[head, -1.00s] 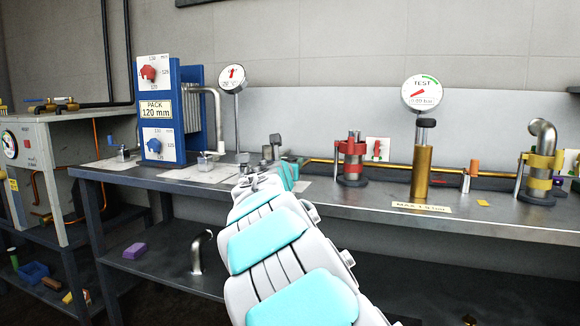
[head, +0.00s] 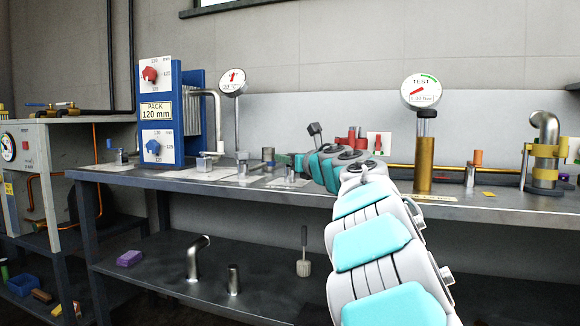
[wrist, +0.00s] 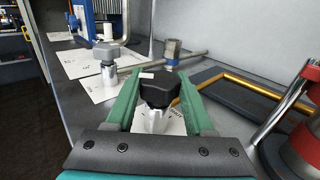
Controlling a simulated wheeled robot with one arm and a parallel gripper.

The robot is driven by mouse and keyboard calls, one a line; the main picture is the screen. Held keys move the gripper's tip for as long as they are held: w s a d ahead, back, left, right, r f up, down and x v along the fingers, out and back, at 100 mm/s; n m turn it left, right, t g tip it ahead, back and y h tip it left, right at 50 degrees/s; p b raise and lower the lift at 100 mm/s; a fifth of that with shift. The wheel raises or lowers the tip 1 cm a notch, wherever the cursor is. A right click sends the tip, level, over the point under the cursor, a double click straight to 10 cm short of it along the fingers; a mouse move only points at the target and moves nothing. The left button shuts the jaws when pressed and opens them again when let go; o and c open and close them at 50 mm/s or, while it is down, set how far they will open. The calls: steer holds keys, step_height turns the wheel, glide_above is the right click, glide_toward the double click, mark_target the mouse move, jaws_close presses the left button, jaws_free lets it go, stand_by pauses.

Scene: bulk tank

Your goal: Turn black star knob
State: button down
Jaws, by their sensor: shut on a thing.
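The black star knob (wrist: 158,87) sits on a short shiny metal stem in the middle of the wrist view. My gripper (wrist: 157,95) has its two green fingers on either side of the knob and is shut on it. The knob is upright on its stem, above a white printed sheet on the bench. In the head view, the green fingers of my gripper (head: 298,162) reach left and down from my wrist to the bench, and the knob is too small and covered to make out clearly.
A grey knob (wrist: 108,57) on a metal post and a metal fitting (wrist: 172,47) with a rod stand behind. A yellow pipe (wrist: 238,82) and a red clamp (wrist: 305,150) lie to the right. The blue plate pack (head: 187,120) stands at the left of the bench.

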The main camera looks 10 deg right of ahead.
steer(key=shift+n+g+y, duration=0.7)
steer(key=shift+n+y, duration=0.3)
steer(key=shift+y, duration=0.4)
steer(key=shift+r+y, duration=0.1)
steer(key=shift+y, duration=0.2)
steer(key=shift+c, duration=1.4)
jaws_free()
steer(key=shift+s, duration=0.1)
steer(key=b+v, duration=0.1)
steer(key=v, duration=0.6)
steer(key=shift+d, duration=0.1)
steer(key=shift+s+d, duration=0.1)
steer(key=shift+s, duration=0.15)
